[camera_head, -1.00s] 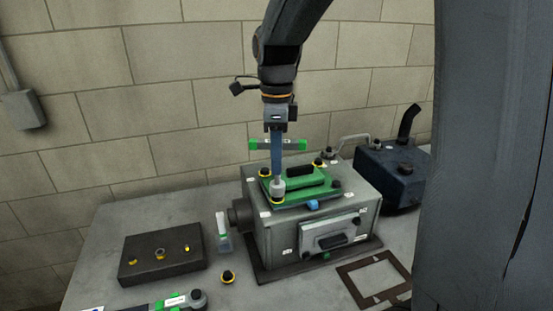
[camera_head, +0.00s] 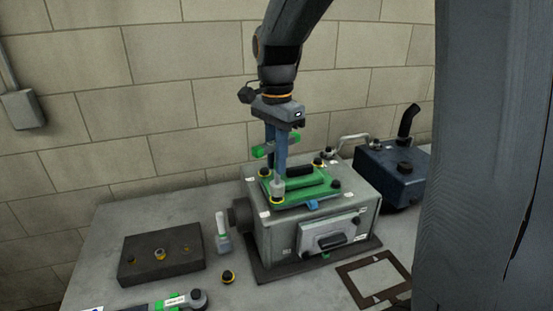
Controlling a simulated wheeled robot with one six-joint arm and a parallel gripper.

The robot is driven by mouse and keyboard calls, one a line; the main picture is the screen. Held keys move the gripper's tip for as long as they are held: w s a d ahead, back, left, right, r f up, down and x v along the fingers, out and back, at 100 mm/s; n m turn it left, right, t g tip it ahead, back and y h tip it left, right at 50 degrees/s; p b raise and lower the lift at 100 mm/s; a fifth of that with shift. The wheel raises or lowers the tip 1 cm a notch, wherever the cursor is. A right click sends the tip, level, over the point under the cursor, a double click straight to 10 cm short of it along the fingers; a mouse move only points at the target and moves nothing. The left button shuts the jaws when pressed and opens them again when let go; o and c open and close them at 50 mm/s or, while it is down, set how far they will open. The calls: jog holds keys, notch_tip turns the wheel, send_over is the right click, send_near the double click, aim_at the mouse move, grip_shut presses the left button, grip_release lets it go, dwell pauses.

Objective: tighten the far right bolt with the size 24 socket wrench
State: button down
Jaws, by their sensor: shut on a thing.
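My gripper (camera_head: 275,146) is shut on a T-handled socket wrench (camera_head: 263,151) with green handle ends, held upright above the engine block. Its socket end (camera_head: 278,186) is at the near left corner of the green cover (camera_head: 306,190), over a yellow-ringed bolt (camera_head: 277,199); whether it is seated cannot be told. The far right bolt (camera_head: 318,162) stands at the cover's back right corner, clear of the wrench. Another bolt (camera_head: 335,184) is at the near right corner and one (camera_head: 264,172) at the far left, partly behind the wrench. Size marks are unreadable.
The grey engine block (camera_head: 280,238) stands on the bench. A dark tray (camera_head: 150,270) with bolts is on the left, with a loose yellow-ringed part (camera_head: 228,277) beside it. A green-and-black tool (camera_head: 175,301) lies in front. A blue can (camera_head: 395,178) and flat gasket frame (camera_head: 350,275) are on the right.

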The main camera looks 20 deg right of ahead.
jog(key=n, duration=1.2)
jog(key=shift+s, duration=0.1)
jog(key=n, duration=0.4)
jog(key=shift+d, duration=0.1)
jog(key=shift+n, duration=2.2)
jog(key=shift+f, duration=0.1)
